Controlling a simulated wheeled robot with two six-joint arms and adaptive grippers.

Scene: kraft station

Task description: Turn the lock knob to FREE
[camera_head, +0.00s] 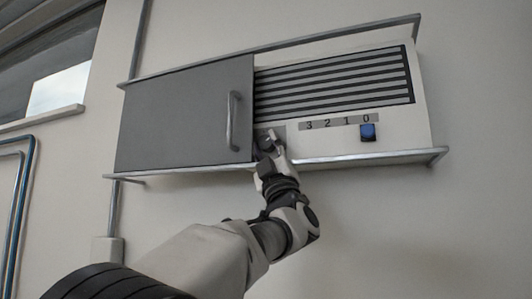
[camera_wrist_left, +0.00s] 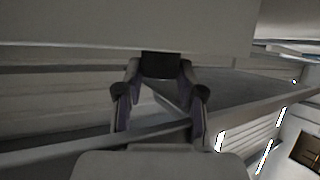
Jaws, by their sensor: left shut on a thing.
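The lock knob (camera_head: 266,134) sits on a small grey plate at the lower left of the vent panel, just right of the grey door. My left gripper (camera_head: 268,148) reaches up to it from below and is shut on it. The fingers hide most of the knob, so its setting and any FREE mark cannot be read. In the left wrist view my left gripper (camera_wrist_left: 160,98) has its two fingers at the middle, with a dark block between their far ends. My right gripper is not in view.
The grey sliding door (camera_head: 185,115) with a vertical handle (camera_head: 233,120) covers the left part of the wall unit. A blue slider (camera_head: 368,132) stands under the 0 of a scale marked 3 2 1 0. A metal rail (camera_head: 365,158) runs along the unit's lower edge, close to my arm.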

